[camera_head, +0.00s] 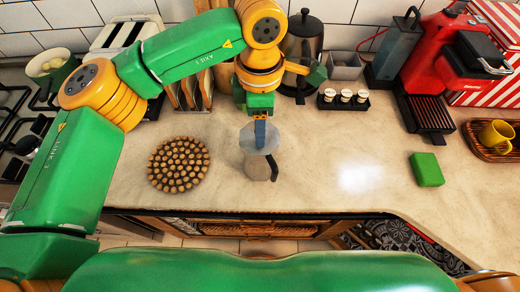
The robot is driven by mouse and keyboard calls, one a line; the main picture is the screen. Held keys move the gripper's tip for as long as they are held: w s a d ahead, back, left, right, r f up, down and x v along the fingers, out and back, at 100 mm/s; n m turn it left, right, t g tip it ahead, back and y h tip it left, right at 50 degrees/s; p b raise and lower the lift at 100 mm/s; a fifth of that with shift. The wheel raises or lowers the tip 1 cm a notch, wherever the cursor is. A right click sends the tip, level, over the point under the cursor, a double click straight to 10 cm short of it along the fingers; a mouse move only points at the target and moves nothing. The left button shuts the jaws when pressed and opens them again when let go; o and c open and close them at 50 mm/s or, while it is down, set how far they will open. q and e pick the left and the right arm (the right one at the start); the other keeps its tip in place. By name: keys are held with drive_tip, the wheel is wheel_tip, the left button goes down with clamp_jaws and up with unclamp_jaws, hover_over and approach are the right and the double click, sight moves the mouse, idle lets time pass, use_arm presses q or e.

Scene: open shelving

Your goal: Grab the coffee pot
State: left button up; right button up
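The coffee pot, a small silver-grey pot (256,168) with a dark handle on its right side, stands upright on the pale countertop near the middle of the view. My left gripper (260,138) points down from above, with its blue fingertips over the top of the pot. The fingertips overlap the pot's upper part in the picture; I cannot tell whether they touch it, or whether the fingers are open or shut. My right gripper is not in view.
A round cork trivet (178,164) lies left of the pot. A tall dark kettle (303,45), a small rack of jars (343,99) and a red coffee machine (436,60) stand behind. A green sponge (426,169) lies right. The counter (340,150) right of the pot is clear.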

use_arm(q)
clamp_jaws()
idle(1.2)
